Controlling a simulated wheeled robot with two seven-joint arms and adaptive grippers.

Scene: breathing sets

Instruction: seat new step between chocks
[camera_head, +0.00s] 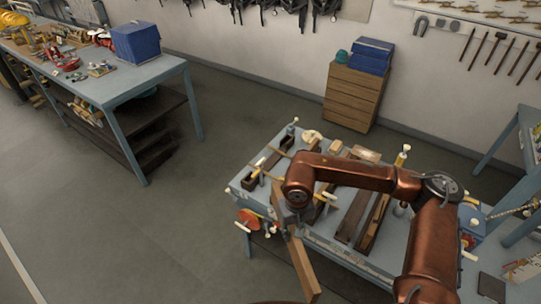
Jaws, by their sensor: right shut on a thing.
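My right gripper (289,227) is at the front left edge of the blue workbench (323,238). It is shut on a wooden board (304,270), likely the new step. The board hangs down at a slant past the bench's front edge, in front of it. On the bench to the right lie a dark wooden piece (351,217) and a second long wooden piece (373,224), side by side with a narrow gap. I cannot tell which pieces are the chocks. My right arm hides part of the bench top. My left gripper is not in view.
Yellow-handled clamps (325,197) and a hand plane (250,180) are on the bench. A wooden drawer cabinet (352,95) stands behind. The floor (190,220) to the left is clear.

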